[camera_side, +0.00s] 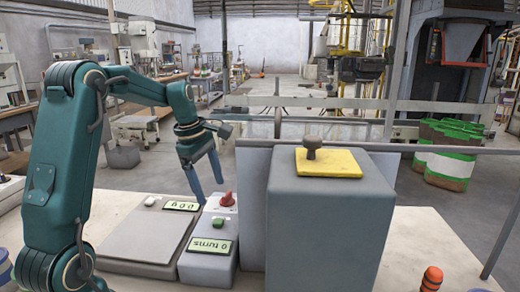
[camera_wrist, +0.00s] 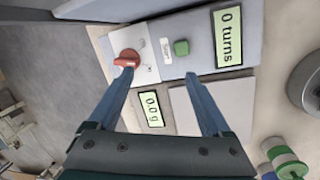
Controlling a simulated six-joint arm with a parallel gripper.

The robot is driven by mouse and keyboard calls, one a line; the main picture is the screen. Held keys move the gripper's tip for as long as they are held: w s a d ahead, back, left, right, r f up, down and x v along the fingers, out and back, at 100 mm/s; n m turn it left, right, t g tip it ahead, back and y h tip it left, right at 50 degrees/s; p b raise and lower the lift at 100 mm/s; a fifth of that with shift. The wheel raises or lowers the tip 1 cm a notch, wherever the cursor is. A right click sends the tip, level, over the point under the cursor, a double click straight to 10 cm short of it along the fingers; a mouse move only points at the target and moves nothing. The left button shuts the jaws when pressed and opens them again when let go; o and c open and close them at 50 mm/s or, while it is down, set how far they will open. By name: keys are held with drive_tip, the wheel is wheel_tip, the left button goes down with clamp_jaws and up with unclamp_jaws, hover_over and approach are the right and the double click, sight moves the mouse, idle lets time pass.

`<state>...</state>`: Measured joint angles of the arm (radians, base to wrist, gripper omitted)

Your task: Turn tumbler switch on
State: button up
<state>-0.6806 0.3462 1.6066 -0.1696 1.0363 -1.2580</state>
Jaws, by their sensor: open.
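A red switch knob (camera_side: 227,199) stands on a white plate on the grey control box (camera_side: 207,268). It also shows in the wrist view (camera_wrist: 127,59), where its pointer lies roughly sideways between small marks I cannot read. A green button (camera_wrist: 181,47) and a display (camera_wrist: 229,35) reading "0 turns" are on the same box. My gripper (camera_side: 208,186) is open and empty above and beside the knob. In the wrist view, my gripper (camera_wrist: 159,74) has its left fingertip overlapping the knob's lower edge; the other finger is well to the right. I cannot tell whether the fingertip touches the knob.
A flat grey scale (camera_side: 145,236) with a "0.0 g" display (camera_side: 182,206) stands left of the control box. A tall grey block (camera_side: 330,225) with a yellow plate (camera_side: 328,162) stands to the right, behind it a grey panel. An orange-striped object (camera_side: 432,279) is at front right.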

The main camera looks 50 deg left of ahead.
drive_tip(key=s+d+r+m+t, duration=0.1)
drive_tip(key=s+d+m, duration=0.5)
drive_tip(key=d+m, duration=0.3)
drive_tip(key=s+d+r+m+t, duration=0.2)
drive_tip(key=s+d+m, duration=0.5)
drive_tip(key=m, duration=0.6)
drive_tip(key=shift+s+d+m, duration=0.25)
drive_tip(key=shift+d+m, duration=0.05)
drive_tip(key=shift+d, duration=1)
